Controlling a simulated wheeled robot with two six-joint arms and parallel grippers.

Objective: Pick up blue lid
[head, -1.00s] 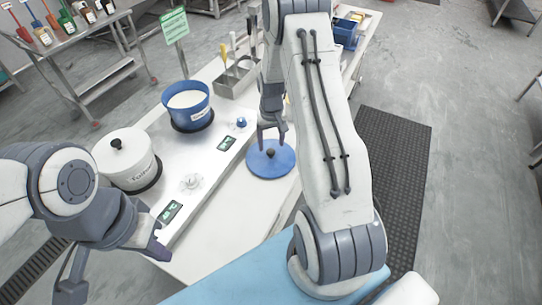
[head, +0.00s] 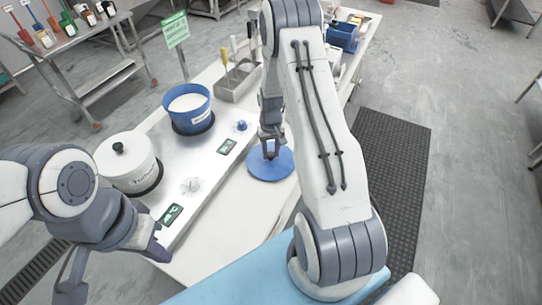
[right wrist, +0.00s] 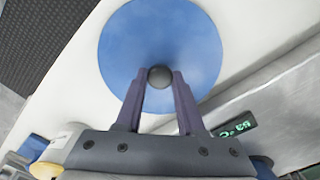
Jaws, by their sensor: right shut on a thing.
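The blue lid (head: 268,164) is a flat round disc on the white table, right of the scales; it fills the upper part of the right wrist view (right wrist: 160,45). A dark round knob (right wrist: 160,76) stands at its centre. My right gripper (head: 270,148) is over the lid, and in the right wrist view its fingertips (right wrist: 160,78) are shut on the knob from both sides. The lid appears to lie flat on the table. My left gripper (head: 112,272) is at the lower left, its fingers spread apart and empty.
A metal utensil holder (head: 238,80) is behind the lid. White table surface is clear in front of the lid.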

